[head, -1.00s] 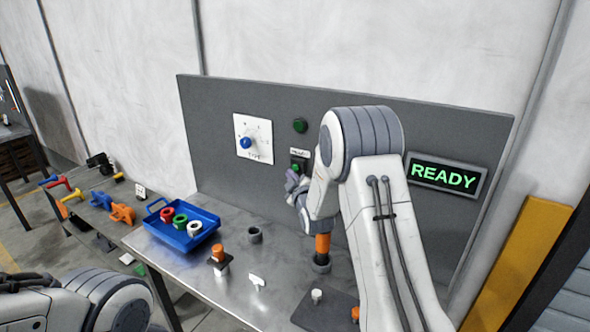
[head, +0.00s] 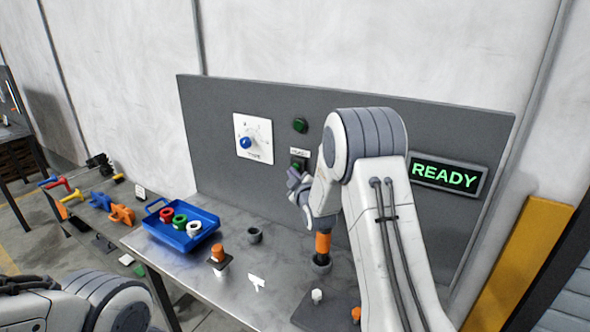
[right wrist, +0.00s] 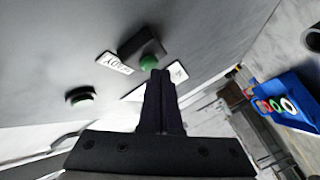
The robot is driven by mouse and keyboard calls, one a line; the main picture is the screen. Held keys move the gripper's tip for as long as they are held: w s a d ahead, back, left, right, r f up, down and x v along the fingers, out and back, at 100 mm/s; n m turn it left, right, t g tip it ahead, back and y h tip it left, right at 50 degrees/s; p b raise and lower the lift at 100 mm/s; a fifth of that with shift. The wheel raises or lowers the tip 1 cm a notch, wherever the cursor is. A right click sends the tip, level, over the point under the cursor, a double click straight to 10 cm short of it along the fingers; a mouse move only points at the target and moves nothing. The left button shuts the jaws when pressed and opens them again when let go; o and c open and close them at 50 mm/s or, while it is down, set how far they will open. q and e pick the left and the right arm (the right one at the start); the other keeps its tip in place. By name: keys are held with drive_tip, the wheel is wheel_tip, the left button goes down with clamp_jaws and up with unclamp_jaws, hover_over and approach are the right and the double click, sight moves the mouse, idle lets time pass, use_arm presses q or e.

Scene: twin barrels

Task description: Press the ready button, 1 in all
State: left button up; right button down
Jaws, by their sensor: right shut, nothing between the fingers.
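The ready button is a green cap in a black housing on the upright grey panel. It shows in the head view (head: 296,166) just above my right gripper (head: 295,179), and in the right wrist view (right wrist: 148,62). A white label reading READY (right wrist: 114,63) sits beside the housing. My right gripper (right wrist: 160,74) is shut and empty, its tips very close to the green cap; I cannot tell whether they touch it. A sign (head: 444,175) on the panel's right is lit with green READY letters. My left gripper is not in view; only its arm shows at lower left.
A green round lamp or button (head: 299,125) sits above the ready button. A white dial plate (head: 262,128) with a blue knob is to its left. A blue tray (head: 185,243) with colored rings and several small parts lie on the metal table (head: 225,305) below.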

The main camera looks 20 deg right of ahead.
drive_tip(key=shift+w+d, duration=0.25)
drive_tip(key=shift+d, duration=0.1)
idle(0.3)
idle(0.4)
drive_tip(key=shift+s+a+b, duration=0.6)
drive_tip(key=shift+a, duration=0.15)
drive_tip(key=shift+s+a+b, duration=0.45)
drive_tip(key=shift+s+a, duration=0.35)
drive_tip(key=shift+a, duration=0.2)
drive_tip(key=shift+s+a+b, duration=0.45)
drive_tip(key=shift+s+a, duration=0.3)
drive_tip(key=shift+a, duration=0.25)
